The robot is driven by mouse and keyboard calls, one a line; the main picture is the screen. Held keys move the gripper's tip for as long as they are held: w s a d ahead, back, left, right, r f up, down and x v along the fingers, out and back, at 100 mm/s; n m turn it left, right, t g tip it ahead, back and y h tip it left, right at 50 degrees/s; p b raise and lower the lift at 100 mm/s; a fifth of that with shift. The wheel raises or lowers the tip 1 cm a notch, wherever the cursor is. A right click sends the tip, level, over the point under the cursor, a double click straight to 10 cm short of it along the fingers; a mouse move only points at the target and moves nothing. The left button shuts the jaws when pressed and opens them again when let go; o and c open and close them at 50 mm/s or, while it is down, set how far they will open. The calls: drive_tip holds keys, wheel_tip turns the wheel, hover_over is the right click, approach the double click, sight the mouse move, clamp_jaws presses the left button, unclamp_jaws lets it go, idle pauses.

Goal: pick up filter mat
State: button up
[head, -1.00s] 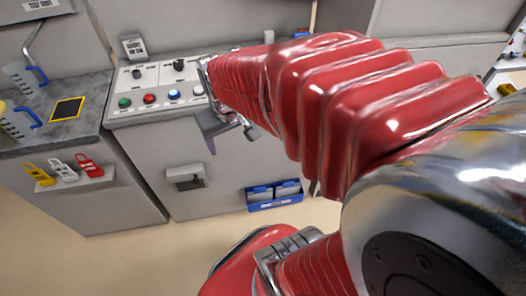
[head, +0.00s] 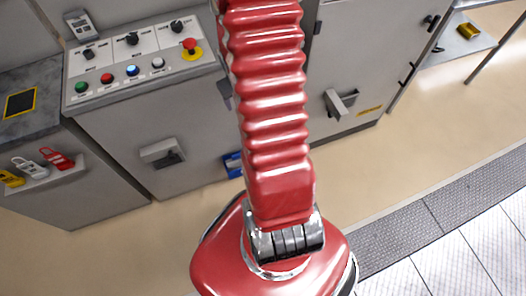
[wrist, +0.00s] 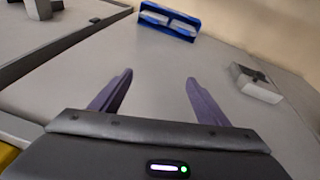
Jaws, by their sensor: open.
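A blue holder (wrist: 168,22) on the cabinet front or floor carries two pale, flat pads (wrist: 182,27) in the wrist view; they may be filter mats, but I cannot be sure. In the head view my arm hides most of that blue holder (head: 233,163). A dark square with a yellow border (head: 20,103) lies on the grey counter at the left; I cannot tell if it is a mat. My gripper (wrist: 158,94) is open, its two purple fingers apart with nothing between them, short of the holder.
A control panel (head: 145,62) with coloured buttons tops the cabinet. Grey handles (head: 163,152) and (head: 340,102) stick out from the fronts. Padlocks (head: 32,167) hang at the left. The tan floor (head: 400,125) at right is clear.

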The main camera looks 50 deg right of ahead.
drive_tip(key=s+d+f+t, duration=0.1)
drive_tip(key=d+f, duration=0.3)
drive_tip(key=f, duration=0.4)
drive_tip(key=s+d+f+t+h, duration=0.1)
drive_tip(key=d+f, duration=0.3)
drive_tip(key=f, duration=0.4)
drive_tip(key=s+d+f+t, duration=0.15)
drive_tip(key=d+f, duration=0.25)
drive_tip(key=f, duration=0.5)
drive_tip(key=s+a+f+m+t+h, duration=0.1)
drive_tip(key=s+a+f+t, duration=0.1)
drive_tip(key=f, duration=0.5)
drive_tip(key=s+a+f+t+h, duration=0.1)
drive_tip(key=s+a+f+t, duration=0.1)
drive_tip(key=s+a+f, duration=0.3)
wheel_tip(320, 180, down, 3)
drive_tip(key=shift+s+r+m+t+h, duration=0.15)
drive_tip(key=shift+s+m+t+h, duration=0.2)
drive_tip(key=shift+s, duration=0.5)
drive_tip(key=shift+w+d, duration=0.1)
drive_tip(key=x, duration=0.8)
drive_tip(key=shift+w, duration=0.15)
drive_tip(key=shift+d, duration=0.1)
